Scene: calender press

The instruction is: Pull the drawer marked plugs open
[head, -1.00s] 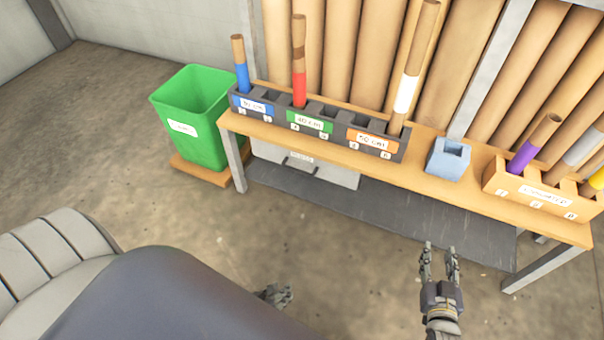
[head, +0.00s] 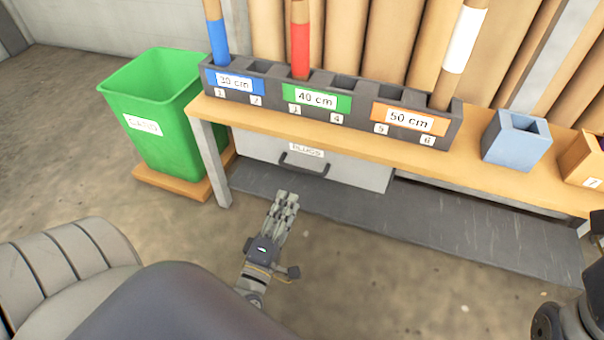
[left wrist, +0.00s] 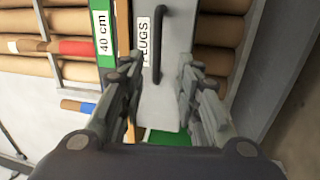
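The drawer marked plugs (head: 350,173) is a light grey front under the wooden bench and looks shut. Its dark bar handle (head: 303,163) sits just below the white label (head: 307,149). My left gripper (head: 287,196) is below and in front of the handle, apart from it. In the left wrist view the gripper (left wrist: 158,78) is open and empty. The drawer front (left wrist: 160,105), handle (left wrist: 159,45) and label (left wrist: 138,45) show beyond its fingers, with the handle roughly in line with the gap. Of my right arm only dark parts show at the right edge; its fingers do not show.
The bench (head: 470,168) carries a dark rack (head: 355,98) with upright tubes, a blue box (head: 517,140) and a partly cut-off orange holder (head: 585,160). A green bin (head: 160,115) stands left of the bench leg. A dark mat (head: 460,218) lies beneath. The floor in front is clear.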

